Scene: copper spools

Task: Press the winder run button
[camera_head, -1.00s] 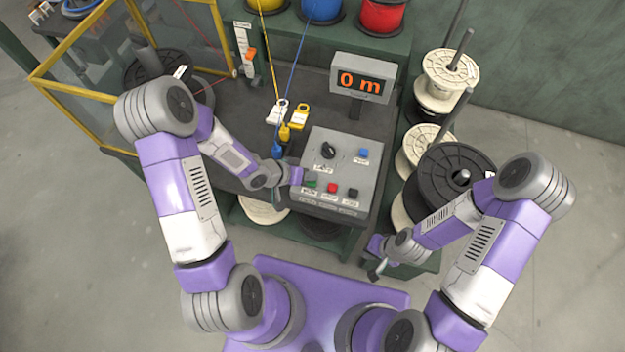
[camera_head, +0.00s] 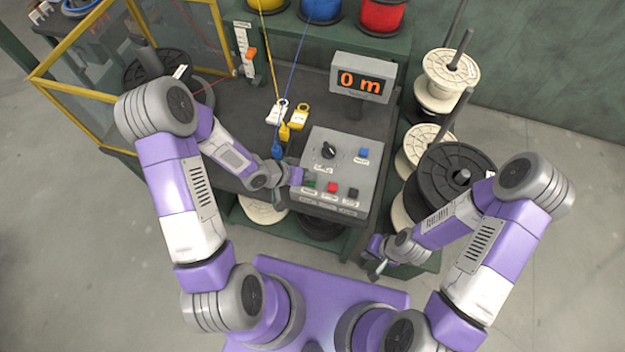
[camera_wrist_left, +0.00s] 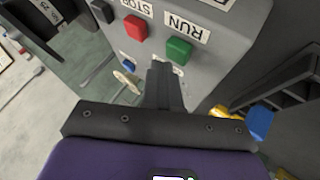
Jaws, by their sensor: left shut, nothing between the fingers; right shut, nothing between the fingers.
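The grey winder control box (camera_head: 372,160) stands at the front of the bench. Its green RUN button (camera_wrist_left: 179,48) shows clearly in the left wrist view, beside the red STOP button (camera_wrist_left: 134,28). In the head view the green button (camera_head: 310,184) is partly hidden by my left gripper (camera_head: 304,180). My left gripper is shut and empty. In the left wrist view its fingertips (camera_wrist_left: 163,68) are close to the RUN button, slightly to its left in the picture; I cannot tell whether they touch. My right gripper (camera_head: 376,270) is shut and empty, low in front of the bench.
The box also carries a black knob (camera_head: 329,150), a blue button (camera_head: 364,153) and a black button (camera_head: 352,193). A display (camera_head: 361,80) behind reads "0 m". Blue and yellow hanging pieces (camera_head: 278,151) are left of the box. Spools (camera_head: 452,180) stand on the right.

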